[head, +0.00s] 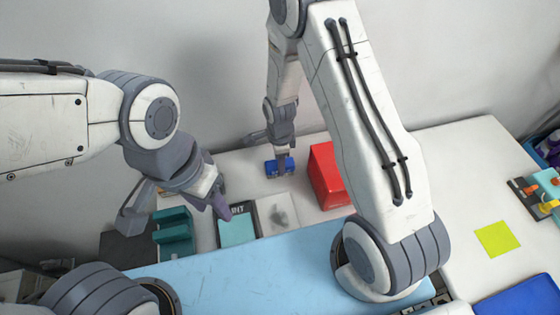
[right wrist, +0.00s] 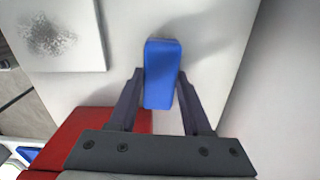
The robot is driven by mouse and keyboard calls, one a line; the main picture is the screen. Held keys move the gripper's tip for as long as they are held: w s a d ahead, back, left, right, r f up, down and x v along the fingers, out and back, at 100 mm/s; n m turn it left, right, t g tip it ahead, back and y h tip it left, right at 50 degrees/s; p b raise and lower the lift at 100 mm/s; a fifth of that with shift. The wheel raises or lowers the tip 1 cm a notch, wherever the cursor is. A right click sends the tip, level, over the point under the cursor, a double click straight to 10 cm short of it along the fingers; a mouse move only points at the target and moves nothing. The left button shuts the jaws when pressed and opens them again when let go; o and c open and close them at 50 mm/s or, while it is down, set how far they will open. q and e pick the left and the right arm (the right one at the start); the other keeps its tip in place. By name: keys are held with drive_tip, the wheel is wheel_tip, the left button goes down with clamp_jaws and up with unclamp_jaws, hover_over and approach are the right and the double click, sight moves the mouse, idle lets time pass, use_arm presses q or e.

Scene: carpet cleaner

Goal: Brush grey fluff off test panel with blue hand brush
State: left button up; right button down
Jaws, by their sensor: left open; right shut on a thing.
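The test panel (head: 292,204) is a pale square at the middle of the table, with a patch of grey fluff (head: 278,215) near its centre. The panel (right wrist: 92,58) and the fluff (right wrist: 47,35) also show at upper left in the right wrist view. My right gripper (head: 281,154) is shut on the blue hand brush (head: 271,167), behind the panel and apart from it. The brush's blue block (right wrist: 163,80) sits between the fingers in the right wrist view; its bristles are hidden. My left gripper (head: 174,212) is open and empty, left of the panel.
A red box (head: 325,176) stands right of the panel. A teal holder (head: 172,232) and a teal-and-dark card (head: 237,231) lie to the left. A light-blue mat (head: 260,272) lies in front, with a yellow square (head: 497,239) on the white table at right.

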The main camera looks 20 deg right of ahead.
drive_tip(key=shift+f, duration=0.2)
drive_tip(key=shift+c, duration=1.3)
unclamp_jaws()
